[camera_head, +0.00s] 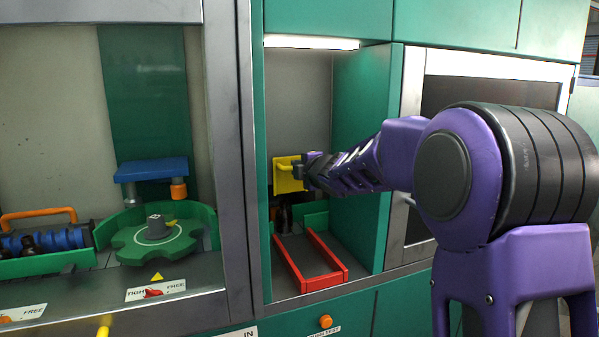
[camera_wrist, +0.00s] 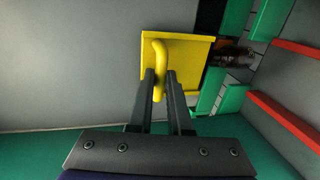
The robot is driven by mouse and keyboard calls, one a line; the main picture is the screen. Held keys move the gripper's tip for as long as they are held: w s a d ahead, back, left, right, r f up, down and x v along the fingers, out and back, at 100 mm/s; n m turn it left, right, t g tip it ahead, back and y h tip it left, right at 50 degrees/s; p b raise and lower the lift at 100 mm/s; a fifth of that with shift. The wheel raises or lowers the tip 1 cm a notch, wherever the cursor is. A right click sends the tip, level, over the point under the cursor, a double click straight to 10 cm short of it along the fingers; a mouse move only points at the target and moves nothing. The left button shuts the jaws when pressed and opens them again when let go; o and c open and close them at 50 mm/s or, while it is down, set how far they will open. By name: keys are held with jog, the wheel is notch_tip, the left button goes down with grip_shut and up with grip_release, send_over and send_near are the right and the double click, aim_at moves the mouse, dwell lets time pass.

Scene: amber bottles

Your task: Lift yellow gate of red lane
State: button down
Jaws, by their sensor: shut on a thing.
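The yellow gate (camera_head: 287,175) is a flat plate with a looped handle, upright in the green alcove above the far end of the red lane (camera_head: 311,285). My gripper (camera_head: 303,171) reaches in from the right and is shut on the gate's handle. In the wrist view, my gripper's two fingers (camera_wrist: 164,88) close around the yellow handle (camera_wrist: 158,62), with the gate plate (camera_wrist: 180,48) behind it. A dark bottle (camera_head: 284,218) stands below the gate at the lane's far end. It also shows beside the gate in the wrist view (camera_wrist: 236,56). My gripper hides part of the gate's right side.
Green walls (camera_head: 358,160) enclose the alcove, with a grey post (camera_head: 247,150) on its left. The red lane's floor is clear in front of the bottle. A green rotary wheel (camera_head: 150,245) and blue rack (camera_head: 60,238) stand in the left bay.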

jog(key=shift+r+p, duration=0.85)
jog(key=shift+r, duration=0.75)
jog(key=c, duration=0.8)
grip_release()
jog(key=shift+c, duration=0.2)
jog(key=shift+f, duration=0.2)
jog(key=shift+s, duration=0.15)
